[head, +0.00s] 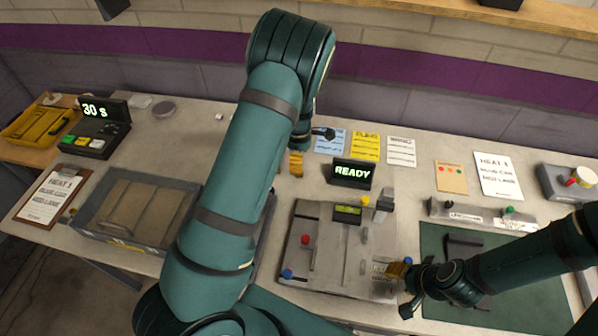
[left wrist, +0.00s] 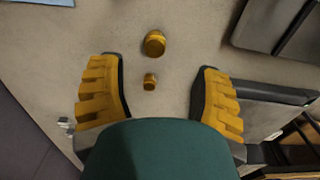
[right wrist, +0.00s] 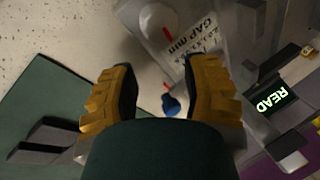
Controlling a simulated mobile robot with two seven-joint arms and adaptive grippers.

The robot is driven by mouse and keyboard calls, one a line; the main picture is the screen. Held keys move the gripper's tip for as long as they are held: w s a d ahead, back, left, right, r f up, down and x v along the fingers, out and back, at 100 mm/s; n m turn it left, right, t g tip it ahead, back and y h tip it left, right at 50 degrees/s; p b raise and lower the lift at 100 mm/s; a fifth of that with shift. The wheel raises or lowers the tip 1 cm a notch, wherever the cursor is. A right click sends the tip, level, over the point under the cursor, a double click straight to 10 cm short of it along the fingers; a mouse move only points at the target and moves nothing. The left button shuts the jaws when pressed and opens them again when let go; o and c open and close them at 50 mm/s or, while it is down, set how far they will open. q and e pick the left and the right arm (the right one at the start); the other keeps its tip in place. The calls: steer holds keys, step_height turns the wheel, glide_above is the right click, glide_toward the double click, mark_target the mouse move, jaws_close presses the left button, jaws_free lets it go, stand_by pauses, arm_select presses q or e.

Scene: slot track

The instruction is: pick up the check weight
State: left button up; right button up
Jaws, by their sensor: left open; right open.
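Two brass-coloured round pieces stand on the bench in the left wrist view, a larger one (left wrist: 155,43) and a smaller one (left wrist: 150,82). Either could be the check weight; I cannot tell which. My left gripper (left wrist: 160,68) is open, with its yellow fingers to either side of the smaller piece and touching neither. In the head view the left gripper (head: 296,163) points down near the back of the bench, and my arm hides most of the area around it. My right gripper (right wrist: 161,66) is open and empty, over the right front corner of the grey slot track fixture (head: 330,265).
A READY display (head: 352,172) stands right of the left gripper, with paper cards (head: 365,146) behind. A grey tray (head: 90,232), a timer (head: 95,140) and a clipboard (head: 50,198) are at left. A green mat (head: 530,305) lies under my right arm.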

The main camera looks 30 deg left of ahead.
arm_select(q)
steer(key=shift+w+a+f, duration=0.1)
steer(key=shift+w+f, duration=0.05)
steer(key=shift+f, duration=1.6)
steer(key=shift+w+a+f, duration=0.1)
steer(key=shift+f, duration=1.6)
jaws_close()
